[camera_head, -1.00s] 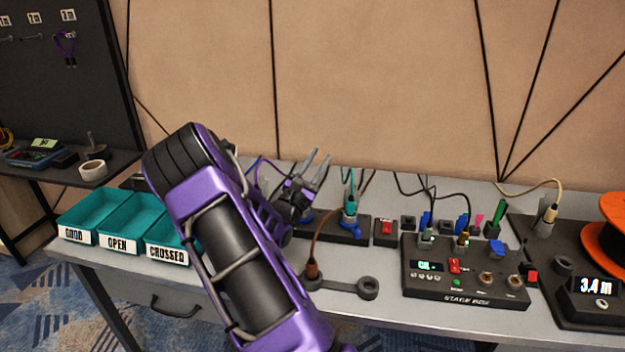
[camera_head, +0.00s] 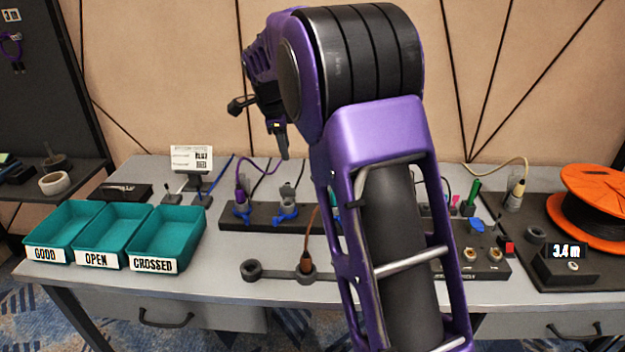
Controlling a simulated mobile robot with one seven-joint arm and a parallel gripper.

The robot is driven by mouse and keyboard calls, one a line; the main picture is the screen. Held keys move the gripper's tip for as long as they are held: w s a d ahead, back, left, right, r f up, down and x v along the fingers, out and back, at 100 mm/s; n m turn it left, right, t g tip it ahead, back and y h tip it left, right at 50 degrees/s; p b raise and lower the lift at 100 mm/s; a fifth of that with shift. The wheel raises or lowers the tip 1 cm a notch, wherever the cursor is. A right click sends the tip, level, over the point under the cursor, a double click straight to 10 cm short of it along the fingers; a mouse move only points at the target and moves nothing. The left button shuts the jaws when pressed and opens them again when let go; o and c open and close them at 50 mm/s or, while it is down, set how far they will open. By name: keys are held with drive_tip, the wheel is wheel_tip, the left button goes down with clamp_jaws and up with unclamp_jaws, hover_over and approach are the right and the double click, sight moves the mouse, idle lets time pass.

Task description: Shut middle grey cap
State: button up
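My gripper (camera_head: 260,130) hangs in the air above the back of the bench, left of my raised arm. Its two dark fingers are spread apart with nothing between them. Below it, a black strip (camera_head: 262,222) holds a purple plug (camera_head: 241,195) at left and a grey connector (camera_head: 287,194) with a blue ring to its right. The strip's right part is hidden behind my arm. In front lies a dark grey strap with a round end (camera_head: 253,270) and a brown plug (camera_head: 307,262) standing at it. I cannot tell which part is the middle grey cap.
Teal bins marked GOOD (camera_head: 40,240), OPEN (camera_head: 90,243) and CROSSED (camera_head: 140,250) stand at left. A small white card (camera_head: 191,158) stands behind them. My arm covers much of the stage box (camera_head: 485,265). An orange cable reel (camera_head: 600,190) is at right.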

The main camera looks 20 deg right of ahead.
drive_tip(key=a+r, duration=0.1)
drive_tip(key=m+b, duration=0.1)
drive_tip(key=b, duration=0.1)
approach(286, 184)
drive_tip(key=shift+y, duration=0.4)
drive_tip(key=x, duration=0.8)
drive_tip(key=shift+d, duration=0.35)
drive_tip(key=shift+c, duration=0.2)
clamp_jaws()
